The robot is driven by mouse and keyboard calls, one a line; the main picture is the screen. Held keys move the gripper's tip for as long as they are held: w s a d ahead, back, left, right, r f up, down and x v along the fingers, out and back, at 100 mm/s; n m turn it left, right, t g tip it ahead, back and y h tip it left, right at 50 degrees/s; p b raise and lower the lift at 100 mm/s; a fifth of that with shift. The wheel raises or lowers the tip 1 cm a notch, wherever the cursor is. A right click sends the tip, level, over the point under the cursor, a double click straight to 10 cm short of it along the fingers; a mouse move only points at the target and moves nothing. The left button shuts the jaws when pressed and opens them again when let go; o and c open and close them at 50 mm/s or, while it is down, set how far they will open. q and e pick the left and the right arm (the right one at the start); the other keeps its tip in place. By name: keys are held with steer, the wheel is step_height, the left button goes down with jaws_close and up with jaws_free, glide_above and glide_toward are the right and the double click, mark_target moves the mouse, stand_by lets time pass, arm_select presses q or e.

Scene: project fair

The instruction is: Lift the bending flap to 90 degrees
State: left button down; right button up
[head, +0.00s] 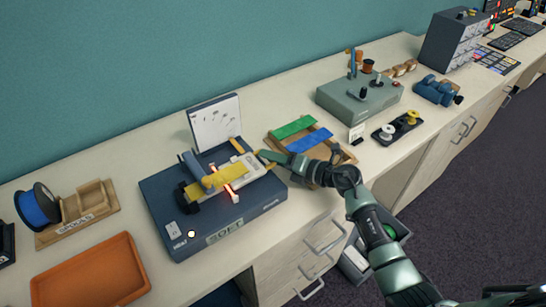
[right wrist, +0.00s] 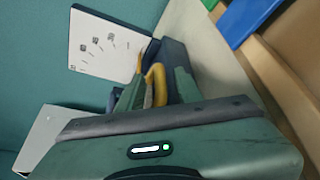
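The bender is a dark blue base (head: 222,223) with a "SOFT" label, holding a yellow sheet (head: 221,176) across a glowing red strip. A pale flap (head: 252,169) lies low at its right side, with yellow parts at its edge. Behind stands a white angle dial (head: 214,122), also in the right wrist view (right wrist: 105,48). My right gripper (head: 264,156) is at the flap's right edge. In the right wrist view its fingers (right wrist: 157,85) stand apart on either side of a curved yellow handle (right wrist: 157,82), with a narrow gap visible. My left gripper is out of view.
A wooden tray (head: 340,157) with green and blue strips lies just beyond my right gripper. A grey-green box (head: 358,100) stands farther right. An orange tray (head: 92,276) and a blue spool (head: 37,206) are at the left. The counter's front edge runs below my forearm.

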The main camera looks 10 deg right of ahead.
jaws_close()
steer(key=shift+f, duration=0.1)
stand_by(1.2)
